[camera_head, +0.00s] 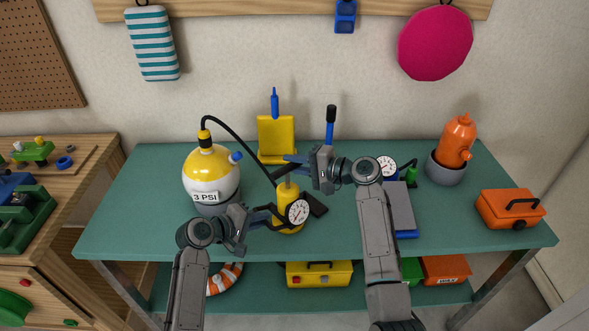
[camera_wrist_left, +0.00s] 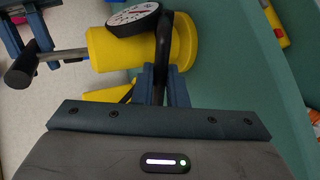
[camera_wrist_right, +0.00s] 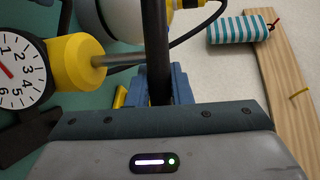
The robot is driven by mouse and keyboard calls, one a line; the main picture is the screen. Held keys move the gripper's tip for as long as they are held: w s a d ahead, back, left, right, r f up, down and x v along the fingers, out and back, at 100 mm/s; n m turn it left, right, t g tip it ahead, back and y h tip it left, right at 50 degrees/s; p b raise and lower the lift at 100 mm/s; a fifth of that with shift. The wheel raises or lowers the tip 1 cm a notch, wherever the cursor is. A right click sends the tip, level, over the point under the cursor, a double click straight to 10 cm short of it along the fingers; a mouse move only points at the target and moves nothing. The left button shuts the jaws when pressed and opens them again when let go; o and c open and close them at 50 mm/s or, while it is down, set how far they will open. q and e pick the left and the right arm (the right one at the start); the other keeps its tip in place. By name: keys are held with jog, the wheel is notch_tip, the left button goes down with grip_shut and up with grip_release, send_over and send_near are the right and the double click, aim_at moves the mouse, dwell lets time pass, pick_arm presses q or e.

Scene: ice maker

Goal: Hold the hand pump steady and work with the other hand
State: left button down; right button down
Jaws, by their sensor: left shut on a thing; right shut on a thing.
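The yellow hand pump (camera_head: 287,222) stands upright on the green table, with a round white gauge (camera_head: 298,211) on its front. My left gripper (camera_head: 256,217) is shut on the black side handle, which shows between its blue fingers in the left wrist view (camera_wrist_left: 161,60). My right gripper (camera_head: 300,163) is shut on the black crossbar (camera_wrist_right: 158,45) at the top of the pump's metal rod (camera_wrist_right: 120,57). Part of the rod shows between crossbar and body. A yellow and white ball tank (camera_head: 210,172) marked 3 PSI stands left, with a black hose (camera_head: 240,137) running toward the pump.
A yellow stand (camera_head: 277,139) is behind. A grey device with a second gauge (camera_head: 386,166), an orange bottle in a grey pot (camera_head: 446,172) and an orange toolbox (camera_head: 511,209) stand to the right.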

notch_tip(320, 180, up, 6)
jog(key=shift+f, duration=0.15)
jog(key=c, duration=1.3)
grip_release()
jog(key=v, duration=1.2)
